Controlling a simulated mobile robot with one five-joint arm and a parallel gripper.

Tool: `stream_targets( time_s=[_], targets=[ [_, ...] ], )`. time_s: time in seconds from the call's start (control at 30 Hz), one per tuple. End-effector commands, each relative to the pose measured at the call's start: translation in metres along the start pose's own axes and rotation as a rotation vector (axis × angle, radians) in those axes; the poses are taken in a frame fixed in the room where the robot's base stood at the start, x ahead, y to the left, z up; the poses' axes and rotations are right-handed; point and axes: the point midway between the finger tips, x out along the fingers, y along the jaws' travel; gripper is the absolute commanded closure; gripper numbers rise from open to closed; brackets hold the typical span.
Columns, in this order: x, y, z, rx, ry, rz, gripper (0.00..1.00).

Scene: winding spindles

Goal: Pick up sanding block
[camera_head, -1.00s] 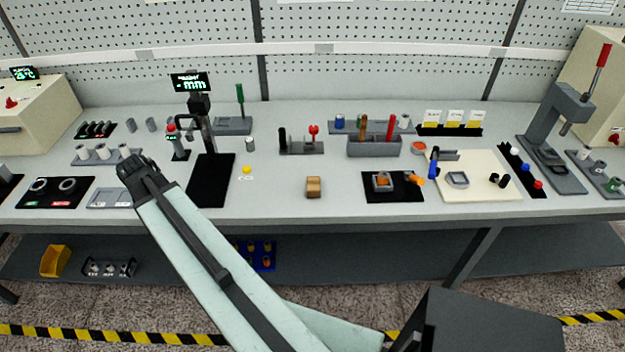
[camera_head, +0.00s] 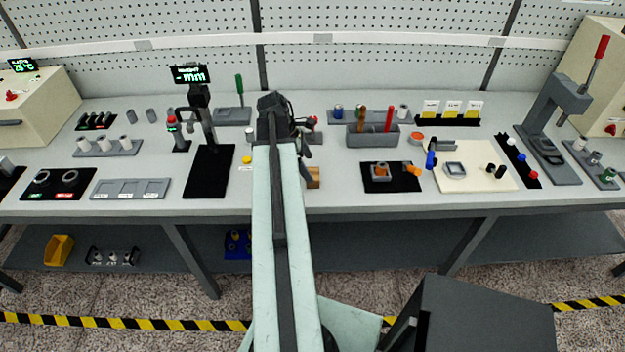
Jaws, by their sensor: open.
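The sanding block, a small tan-brown block (camera_head: 314,178), sits near the front edge of the workbench. Its left side is partly hidden behind my arm. My gripper (camera_head: 306,156) is at the far end of the arm, over the bench just behind and above the block. It is largely hidden by the arm, and only dark finger parts show at the right of it. It is open and holds nothing that I can see. I cannot tell the exact gap between the fingers and the block.
A black mat (camera_head: 404,178) with a grey-and-orange fixture lies right of the block. A grey tool holder (camera_head: 373,137) stands behind. A black stand with a display (camera_head: 208,172) is at the left. Bare bench lies between the block and the black mat.

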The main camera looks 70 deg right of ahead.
Motion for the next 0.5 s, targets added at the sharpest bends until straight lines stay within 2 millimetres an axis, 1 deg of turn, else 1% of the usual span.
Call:
stream_targets(
  time_s=[0.07, 0.13, 0.33, 0.4, 0.5],
  targets=[
    [0.004, 0.000, -0.001, 0.000, 0.000, 0.000, 0.11],
    [0.014, -0.001, -0.002, 0.000, 0.000, 0.000, 0.11],
    [0.050, -0.003, -0.005, 0.000, 0.000, 0.001, 0.11],
    [0.053, -0.003, -0.004, 0.000, 0.000, 0.001, 0.11],
    [0.051, -0.002, -0.002, -0.001, 0.000, 0.001, 0.11]
  ],
)
